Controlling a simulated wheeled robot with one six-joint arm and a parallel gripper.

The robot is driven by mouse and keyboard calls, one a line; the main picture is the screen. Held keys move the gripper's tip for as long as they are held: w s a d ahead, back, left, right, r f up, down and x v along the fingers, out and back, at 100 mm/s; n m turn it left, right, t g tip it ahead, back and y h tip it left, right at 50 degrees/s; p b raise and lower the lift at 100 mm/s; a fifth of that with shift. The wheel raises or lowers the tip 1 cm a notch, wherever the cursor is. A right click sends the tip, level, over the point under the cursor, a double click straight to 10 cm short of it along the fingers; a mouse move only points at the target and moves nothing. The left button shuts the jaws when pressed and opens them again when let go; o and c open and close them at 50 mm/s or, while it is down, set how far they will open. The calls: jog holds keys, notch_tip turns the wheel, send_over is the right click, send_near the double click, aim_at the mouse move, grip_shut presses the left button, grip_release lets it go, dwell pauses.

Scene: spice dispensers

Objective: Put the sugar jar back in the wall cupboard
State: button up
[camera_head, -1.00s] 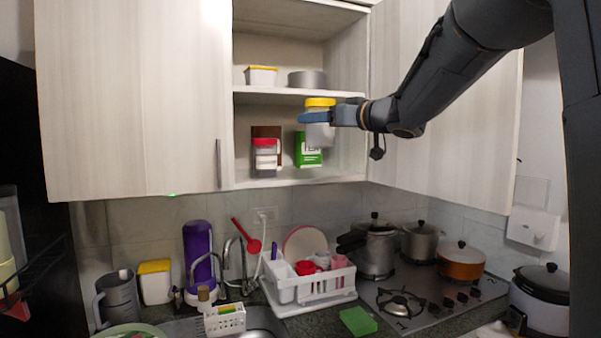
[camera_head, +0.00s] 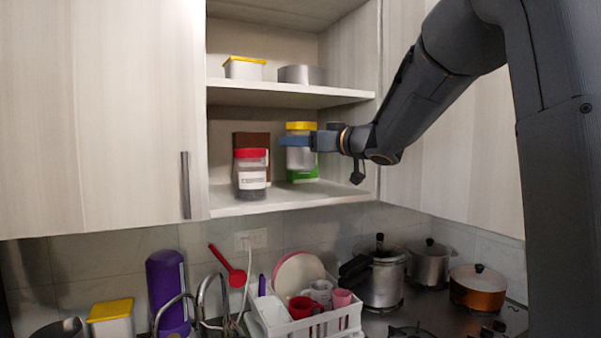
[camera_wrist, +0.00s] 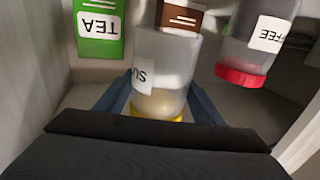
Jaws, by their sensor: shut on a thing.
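The sugar jar (camera_head: 300,158) is a clear jar with a yellow lid and pale contents. My gripper (camera_head: 298,142) is shut on it just below the lid, at the lower opening of the wall cupboard (camera_head: 290,198). In the wrist view the jar (camera_wrist: 163,75) appears upside down between my blue fingers, with part of a label reading "SU". The jar is in front of the green tea box (camera_head: 302,174) and hides much of it. Whether its base touches the shelf I cannot tell.
A red-lidded coffee jar (camera_head: 251,174) stands left of the sugar jar, with a brown box (camera_head: 244,142) behind it. The upper shelf (camera_head: 290,94) holds a yellow-lidded tub (camera_head: 244,68) and a metal tin (camera_head: 301,75). The cupboard's right wall is close to my gripper.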

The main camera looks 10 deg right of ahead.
aim_at(301, 164)
jog(key=shift+f+p, duration=0.7)
jog(key=shift+f, duration=2.4)
jog(key=shift+f, duration=0.15)
jog(key=o, duration=1.8)
jog(key=shift+f, duration=0.1)
jog(key=shift+r, duration=0.25)
jog(key=b+v, duration=0.3)
jog(key=v, duration=0.9)
